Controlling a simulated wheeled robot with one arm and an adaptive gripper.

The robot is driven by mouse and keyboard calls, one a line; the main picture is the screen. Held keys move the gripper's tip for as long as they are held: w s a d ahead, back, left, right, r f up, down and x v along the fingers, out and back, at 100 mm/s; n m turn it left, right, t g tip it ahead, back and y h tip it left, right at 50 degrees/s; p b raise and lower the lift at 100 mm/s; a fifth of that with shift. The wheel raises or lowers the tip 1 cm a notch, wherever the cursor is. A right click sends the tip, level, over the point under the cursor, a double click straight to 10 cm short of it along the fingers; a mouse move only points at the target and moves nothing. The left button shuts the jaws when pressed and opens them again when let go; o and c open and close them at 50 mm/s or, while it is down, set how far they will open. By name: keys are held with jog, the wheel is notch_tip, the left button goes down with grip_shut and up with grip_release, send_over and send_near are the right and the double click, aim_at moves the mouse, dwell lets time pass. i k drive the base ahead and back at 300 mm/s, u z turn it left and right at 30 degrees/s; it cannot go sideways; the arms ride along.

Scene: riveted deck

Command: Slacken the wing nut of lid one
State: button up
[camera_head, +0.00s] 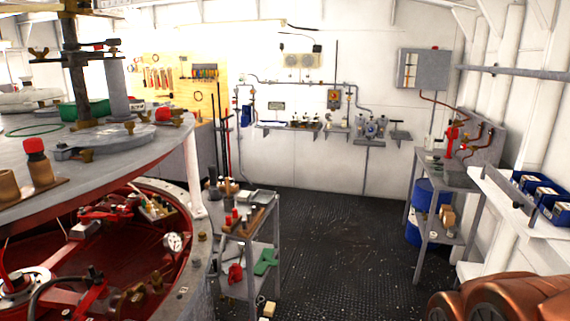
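A large round grey deck or lid (120,146) with a red underside fills the left. Brass wing-nut-like fittings sit on it: one (86,155) at the end of a grey clamp bar (66,153), and one (129,127) farther back. Another brass fitting (38,52) is high at the left on the dark post (76,60). No readable label shows which lid is lid one, and I cannot tell whether any nut is tight or slack. My gripper is not in view.
Below is an open red-lined basin (100,260) with brass fittings and a gauge (173,243). A small grey trolley (265,225) with tools stands beside it. The dark riveted floor (335,240) is clear down the middle.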

aim_at(144, 119)
jog(key=z, duration=0.15)
jog(key=i, duration=1.7)
jog(key=u, duration=0.75)
jog(key=i, duration=0.95)
jog(key=u, duration=1.55)
jog(key=i, duration=0.5)
jog(key=u, duration=0.3)
